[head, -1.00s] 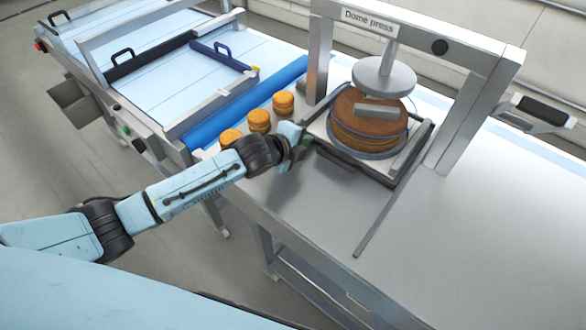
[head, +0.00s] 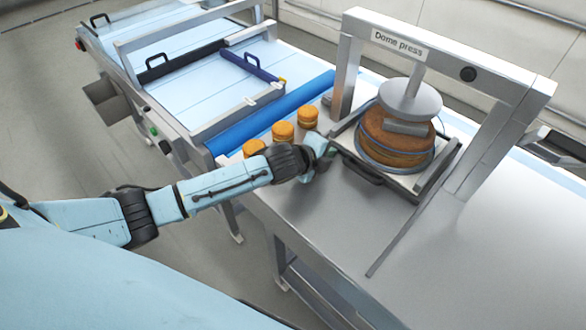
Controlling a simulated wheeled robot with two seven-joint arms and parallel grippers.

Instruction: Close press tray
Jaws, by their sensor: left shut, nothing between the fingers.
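The press tray (head: 412,181) is a pale plate with dark edges and a black handle (head: 361,171) on its front side. It lies under the frame of the dome press (head: 356,62). A round brown layered cake (head: 388,150) with a grey-blue ring around it sits on the tray. The round press plate (head: 410,97) is just over the cake. My left gripper (head: 327,153) is shut and empty at the tray's front left corner, close to the handle. Its fingertips are small and partly hidden by the wrist, so contact is unclear. My right gripper is out of view.
Several small orange-brown rounds (head: 283,131) stand on the bench left of the tray, behind my left wrist. A blue roller (head: 262,122) and a pale machine bed (head: 200,80) lie farther left. The steel bench (head: 500,250) is clear at the right front.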

